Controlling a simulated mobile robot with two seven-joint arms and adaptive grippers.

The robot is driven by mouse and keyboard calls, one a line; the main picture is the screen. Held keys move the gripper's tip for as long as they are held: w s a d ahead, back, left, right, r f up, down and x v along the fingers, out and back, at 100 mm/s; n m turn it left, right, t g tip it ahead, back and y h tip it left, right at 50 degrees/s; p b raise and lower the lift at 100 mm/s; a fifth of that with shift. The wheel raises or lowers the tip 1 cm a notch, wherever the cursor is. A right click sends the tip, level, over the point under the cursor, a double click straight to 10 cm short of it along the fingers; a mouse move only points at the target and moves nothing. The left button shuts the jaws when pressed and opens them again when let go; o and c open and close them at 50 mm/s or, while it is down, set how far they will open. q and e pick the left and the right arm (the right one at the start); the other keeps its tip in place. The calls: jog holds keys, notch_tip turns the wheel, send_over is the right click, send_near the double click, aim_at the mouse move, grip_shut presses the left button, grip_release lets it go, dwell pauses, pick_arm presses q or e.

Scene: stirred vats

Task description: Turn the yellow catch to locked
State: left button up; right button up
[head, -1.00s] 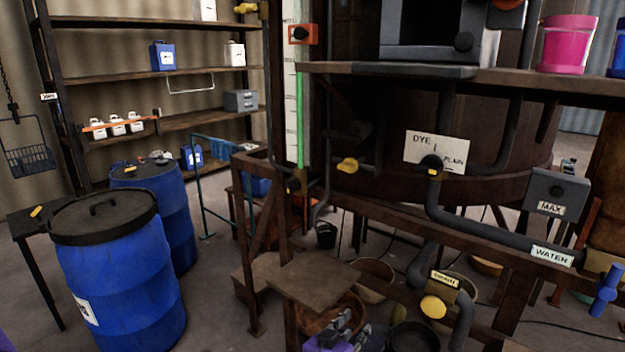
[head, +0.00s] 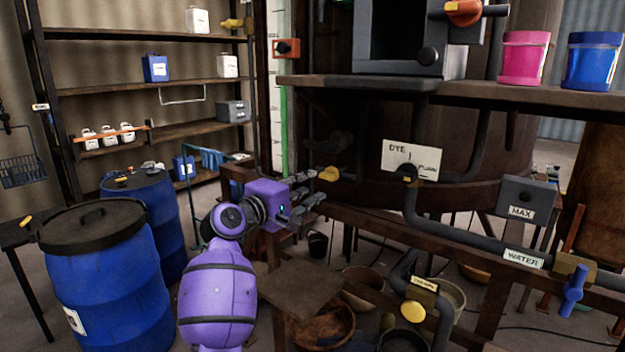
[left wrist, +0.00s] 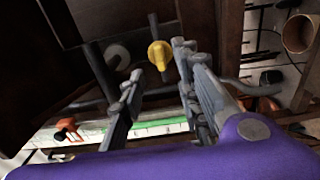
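A yellow catch (head: 330,173) sits on the dark vat's side, left of the DYE/PLAIN plate. It also shows in the left wrist view (left wrist: 160,56), beyond and between the fingertips. My purple left gripper (head: 309,196) is raised just left of and slightly below the catch in the head view. Its grey fingers (left wrist: 167,62) are apart with nothing between them. I see no clear contact with the catch. No lock marking beside the catch is readable. My right gripper is not in view.
Rusty rails and a pipe (head: 460,237) run below the vat. A wooden step (head: 300,287) is under my left arm. Blue drums (head: 105,280) stand at left. A dark shelf (head: 460,90) juts out above, holding pink (head: 522,62) and blue tubs.

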aim_at(324, 177)
pick_arm(q)
jog(key=x, duration=0.6)
jog(key=shift+w+d, duration=0.2)
grip_shut()
